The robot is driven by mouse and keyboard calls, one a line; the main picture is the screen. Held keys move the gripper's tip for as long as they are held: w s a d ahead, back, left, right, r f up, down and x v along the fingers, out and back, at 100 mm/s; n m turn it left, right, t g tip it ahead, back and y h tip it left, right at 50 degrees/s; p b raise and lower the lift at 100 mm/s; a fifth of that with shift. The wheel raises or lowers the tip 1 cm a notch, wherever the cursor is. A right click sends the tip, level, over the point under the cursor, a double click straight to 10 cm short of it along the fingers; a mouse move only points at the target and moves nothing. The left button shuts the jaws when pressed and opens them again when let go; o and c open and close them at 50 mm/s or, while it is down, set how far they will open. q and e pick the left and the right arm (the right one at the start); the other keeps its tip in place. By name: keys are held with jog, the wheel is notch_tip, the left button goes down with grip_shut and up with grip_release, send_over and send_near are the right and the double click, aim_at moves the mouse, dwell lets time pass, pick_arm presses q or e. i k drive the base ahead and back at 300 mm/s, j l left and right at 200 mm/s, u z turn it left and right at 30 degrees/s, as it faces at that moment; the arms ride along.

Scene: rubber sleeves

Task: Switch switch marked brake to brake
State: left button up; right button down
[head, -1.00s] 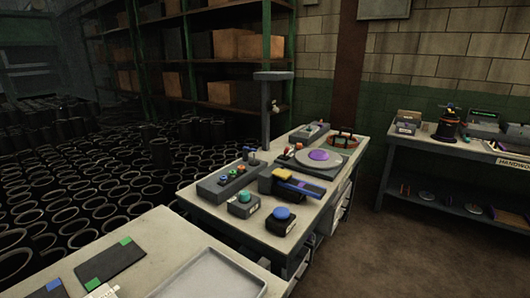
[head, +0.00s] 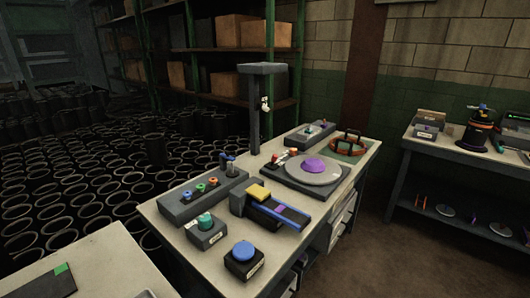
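No switch with a readable brake marking can be made out from here. The middle workbench (head: 167,228) carries several control boxes. A long grey box (head: 178,212) has small coloured knobs and a small upright lever (head: 229,164). A grey box with a teal button (head: 205,221) and a dark box with a blue button (head: 243,252) stand at the front; their labels are too small to read. A grey box with small toggles (head: 310,134) lies at the back. Neither of my grippers is in view.
A turntable with a purple centre (head: 314,165), a yellow-and-blue device (head: 258,193) and a red-brown ring on a green mat (head: 348,145) share the bench. Black sleeves (head: 55,200) crowd the left floor. Brown floor (head: 400,245) is clear at right. Another bench (head: 405,145) stands far right.

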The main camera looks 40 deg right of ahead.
aim_at(275, 157)
jog(key=i+l+u, duration=0.1)
jog(key=l, duration=1.15)
jog(key=l+u, duration=0.1)
jog(key=l, duration=1.2)
jog(key=i, duration=0.05)
